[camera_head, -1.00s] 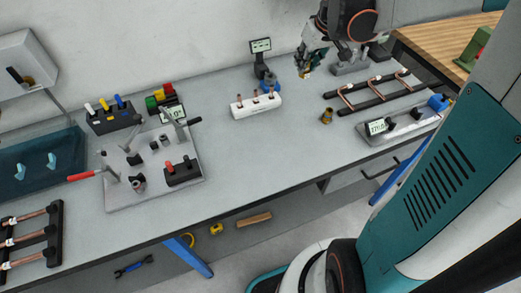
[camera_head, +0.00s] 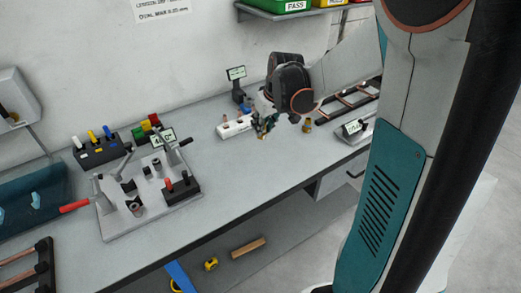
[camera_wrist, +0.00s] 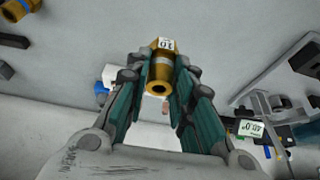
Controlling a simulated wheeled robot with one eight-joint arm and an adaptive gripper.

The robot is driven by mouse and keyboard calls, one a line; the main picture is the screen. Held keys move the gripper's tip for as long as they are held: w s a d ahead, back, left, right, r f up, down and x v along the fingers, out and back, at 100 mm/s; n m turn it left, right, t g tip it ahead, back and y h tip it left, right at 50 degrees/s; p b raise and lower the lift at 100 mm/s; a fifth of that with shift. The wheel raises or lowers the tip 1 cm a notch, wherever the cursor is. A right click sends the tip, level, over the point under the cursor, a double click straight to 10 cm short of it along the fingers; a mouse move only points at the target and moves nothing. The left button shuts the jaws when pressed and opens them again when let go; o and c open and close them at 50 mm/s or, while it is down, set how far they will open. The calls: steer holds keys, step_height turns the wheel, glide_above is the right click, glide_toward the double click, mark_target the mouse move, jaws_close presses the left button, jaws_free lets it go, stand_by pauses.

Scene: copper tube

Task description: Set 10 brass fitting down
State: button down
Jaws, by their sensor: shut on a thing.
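In the wrist view a brass fitting (camera_wrist: 161,72) with a white tag reading "10" sits between the two teal fingers of my gripper (camera_wrist: 158,95). My gripper is shut on it, and its open round end faces the camera. In the head view my gripper (camera_head: 265,124) is over the bench, in front of the white block (camera_head: 236,127) with small parts standing in it. The fitting is too small to make out clearly there. A second brass fitting (camera_head: 307,125) stands on the bench just right of my gripper; a brass piece also shows in the wrist view's top left corner (camera_wrist: 18,8).
A grey fixture plate (camera_head: 150,205) with clamps and a red-handled lever stands left of centre. A small display (camera_head: 237,74) is behind the white block. Black racks with copper tubes (camera_head: 345,97) lie at the right. The bench (camera_head: 235,165) between plate and gripper is clear.

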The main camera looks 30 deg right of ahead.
step_height(320, 180, down, 9)
steer(key=b, duration=0.2)
steer(key=shift+f+b, duration=0.15)
steer(key=shift+b, duration=0.2)
steer(key=shift+f, duration=0.15)
steer(key=c, duration=1.4)
jaws_free()
steer(key=p+v, duration=0.4)
steer(key=v, duration=0.8)
